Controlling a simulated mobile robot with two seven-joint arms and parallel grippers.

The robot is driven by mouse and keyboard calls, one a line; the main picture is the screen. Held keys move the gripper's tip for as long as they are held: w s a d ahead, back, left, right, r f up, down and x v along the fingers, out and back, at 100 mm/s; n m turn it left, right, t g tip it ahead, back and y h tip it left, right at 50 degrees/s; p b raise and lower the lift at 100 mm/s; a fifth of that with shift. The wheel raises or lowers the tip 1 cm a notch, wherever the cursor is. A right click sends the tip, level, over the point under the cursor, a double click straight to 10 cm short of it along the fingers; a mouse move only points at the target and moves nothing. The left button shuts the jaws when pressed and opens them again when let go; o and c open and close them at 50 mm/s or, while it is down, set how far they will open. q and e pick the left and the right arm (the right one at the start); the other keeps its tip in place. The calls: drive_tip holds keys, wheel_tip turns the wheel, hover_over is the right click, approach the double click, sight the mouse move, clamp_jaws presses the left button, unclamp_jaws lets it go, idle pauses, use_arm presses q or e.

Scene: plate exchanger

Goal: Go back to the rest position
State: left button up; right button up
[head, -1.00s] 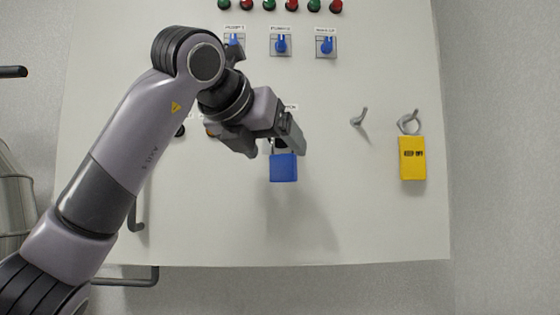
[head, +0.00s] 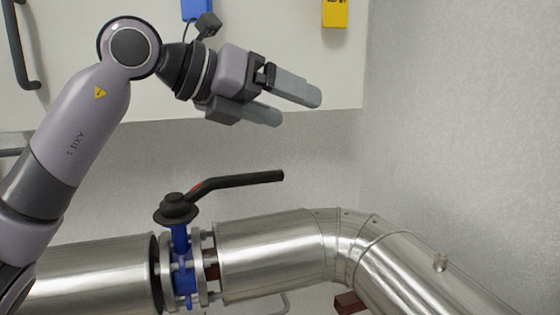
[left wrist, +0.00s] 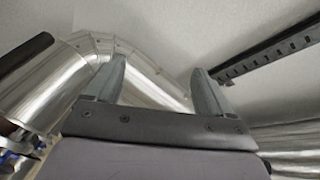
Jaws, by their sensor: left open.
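My left gripper (head: 290,103) is open and empty in the head view. It hangs in the air in front of the lower edge of the white panel and above the pipe. Its two grey fingers point right and slightly down, apart from each other. In the left wrist view the open fingers (left wrist: 160,90) have nothing between them but the pipe and wall behind. My right gripper is in neither view.
A silver pipe (head: 275,260) with a blue valve (head: 182,262) and black lever handle (head: 235,182) runs below my gripper. The white panel (head: 300,60) carries a blue padlock (head: 196,9) and a yellow padlock (head: 335,12). A dark slotted rail (left wrist: 270,55) shows in the wrist view.

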use_arm(q)
wheel_tip(320, 180, down, 7)
drive_tip(key=s+d+n+g+h, duration=0.1)
drive_tip(key=s+d+g+h, duration=0.15)
drive_tip(key=h, duration=0.25)
drive_tip(key=a+f+n+t+y, duration=0.2)
drive_tip(key=a+f+n+t, duration=0.25)
drive_tip(key=f+n, duration=0.45)
drive_tip(key=w+a+f+n+t+y+p, duration=0.1)
drive_tip(key=a+f+n+t+y, duration=0.25)
drive_tip(key=f+n+t, duration=0.4)
drive_tip(key=a+f+n+t+y, duration=0.2)
drive_tip(key=a+f+n+t, duration=0.25)
drive_tip(key=f+n, duration=0.65)
drive_tip(key=s+a+f+n+g+y, duration=0.3)
drive_tip(key=s+a+f+n+g, duration=0.1)
drive_tip(key=s+f, duration=0.6)
drive_tip(key=s+a+f+n+g+y, duration=0.4)
drive_tip(key=s+f+n, duration=0.4)
drive_tip(key=f, duration=0.6)
drive_tip(key=shift+s+a+g, duration=0.2)
drive_tip(key=shift+s+g, duration=0.7)
drive_tip(key=shift+s, duration=0.3)
